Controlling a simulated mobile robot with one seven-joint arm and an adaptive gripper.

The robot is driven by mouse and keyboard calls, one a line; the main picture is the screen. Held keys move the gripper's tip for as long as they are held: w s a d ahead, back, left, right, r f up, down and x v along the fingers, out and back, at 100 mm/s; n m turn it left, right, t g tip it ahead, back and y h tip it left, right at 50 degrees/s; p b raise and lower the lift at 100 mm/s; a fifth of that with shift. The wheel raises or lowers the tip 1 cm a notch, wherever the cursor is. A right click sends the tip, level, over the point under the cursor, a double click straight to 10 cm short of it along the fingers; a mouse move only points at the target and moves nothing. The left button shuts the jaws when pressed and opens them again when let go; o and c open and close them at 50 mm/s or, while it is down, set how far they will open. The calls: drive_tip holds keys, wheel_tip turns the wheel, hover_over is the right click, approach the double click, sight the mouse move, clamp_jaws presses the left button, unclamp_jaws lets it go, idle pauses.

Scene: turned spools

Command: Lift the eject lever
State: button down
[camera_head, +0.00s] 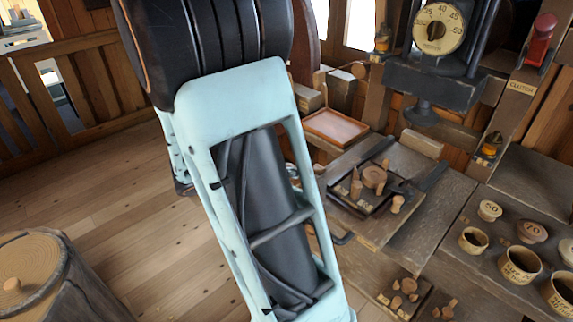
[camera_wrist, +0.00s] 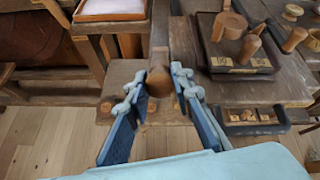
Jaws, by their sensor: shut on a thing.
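The lever I take to be the eject lever (camera_wrist: 159,55) is a brown wooden bar with a rounded end, in the upper middle of the wrist view. It points toward me from the bench edge. My gripper (camera_wrist: 160,80) has its two blue-grey fingers on either side of the rounded end and is shut on it. The fingers hide part of the lever's sides. In the head view my pale blue arm crosses the middle and covers this spot, so neither the lever nor the gripper can be made out there.
A dark tray (camera_wrist: 237,68) with turned wooden pieces lies right of the lever. A shallow framed tray (camera_head: 335,127) stands behind. A press with a dial (camera_head: 437,28) and a red clutch handle (camera_head: 540,40) rise at the right. Numbered cups (camera_head: 520,264) stand front right. Open floor lies left.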

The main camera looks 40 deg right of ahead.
drive_tip(key=shift+w+d+r+p, duration=0.1)
drive_tip(key=shift+d+r+p, duration=0.4)
drive_tip(key=shift+r, duration=0.3)
drive_tip(key=c, duration=1.7)
unclamp_jaws()
drive_tip(key=shift+o, duration=0.2)
drive_tip(key=shift+f, duration=0.1)
drive_tip(key=shift+a+r, duration=0.25)
drive_tip(key=shift+a, duration=0.25)
drive_tip(key=v, duration=1.1)
